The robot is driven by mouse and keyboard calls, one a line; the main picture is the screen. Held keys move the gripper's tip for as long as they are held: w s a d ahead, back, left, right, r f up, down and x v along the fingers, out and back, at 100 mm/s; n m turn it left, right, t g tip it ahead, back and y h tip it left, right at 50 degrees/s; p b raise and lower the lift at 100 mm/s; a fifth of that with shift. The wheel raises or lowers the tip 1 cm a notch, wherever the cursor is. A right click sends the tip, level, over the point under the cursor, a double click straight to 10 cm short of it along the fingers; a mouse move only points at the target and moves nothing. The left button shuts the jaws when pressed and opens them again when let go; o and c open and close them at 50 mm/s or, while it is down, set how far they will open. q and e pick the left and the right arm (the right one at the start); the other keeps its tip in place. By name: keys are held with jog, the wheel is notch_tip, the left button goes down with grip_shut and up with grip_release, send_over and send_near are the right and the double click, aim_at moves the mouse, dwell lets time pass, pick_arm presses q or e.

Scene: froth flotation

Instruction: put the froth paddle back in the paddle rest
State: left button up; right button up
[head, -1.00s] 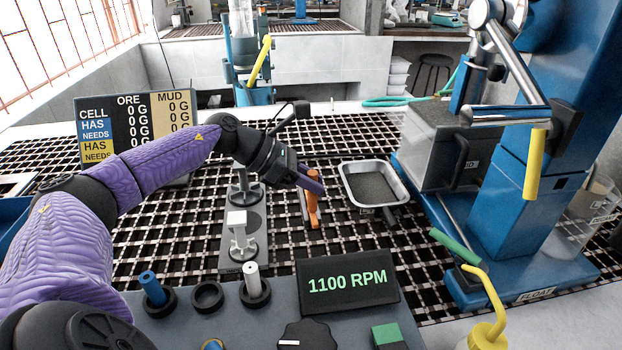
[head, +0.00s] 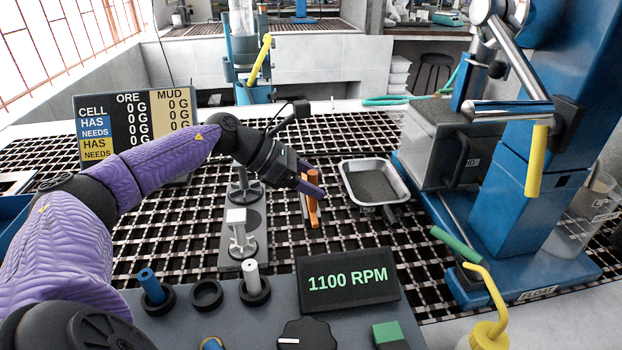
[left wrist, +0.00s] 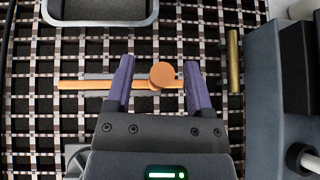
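An orange paddle-like piece (head: 314,213) stands on the dark grating in the middle of the head view. In the left wrist view it shows as a long orange bar with a round knob (left wrist: 162,75), alongside a thin grey strip. My left gripper (head: 311,189) is over it, pointing down. In the left wrist view its two purple fingers are apart, one on each side of the knob, with a gap visible. The fingers hide part of the piece. I cannot tell which thing is the paddle rest. My right gripper is not in view.
A metal tray (head: 345,186) of dark material lies right of the orange piece. A grey plate with metal stands (head: 228,262) is to its left. The 1100 RPM display (head: 348,282) is in front, and the blue flotation machine (head: 520,225) stands at right.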

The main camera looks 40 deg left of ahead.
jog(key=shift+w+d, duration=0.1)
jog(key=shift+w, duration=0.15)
pick_arm(q)
jog(key=p+v, duration=0.4)
jog(key=v, duration=0.6)
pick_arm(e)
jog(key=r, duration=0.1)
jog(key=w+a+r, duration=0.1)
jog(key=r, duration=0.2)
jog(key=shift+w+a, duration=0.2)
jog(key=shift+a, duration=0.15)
pick_arm(q)
jog(key=shift+w, duration=0.1)
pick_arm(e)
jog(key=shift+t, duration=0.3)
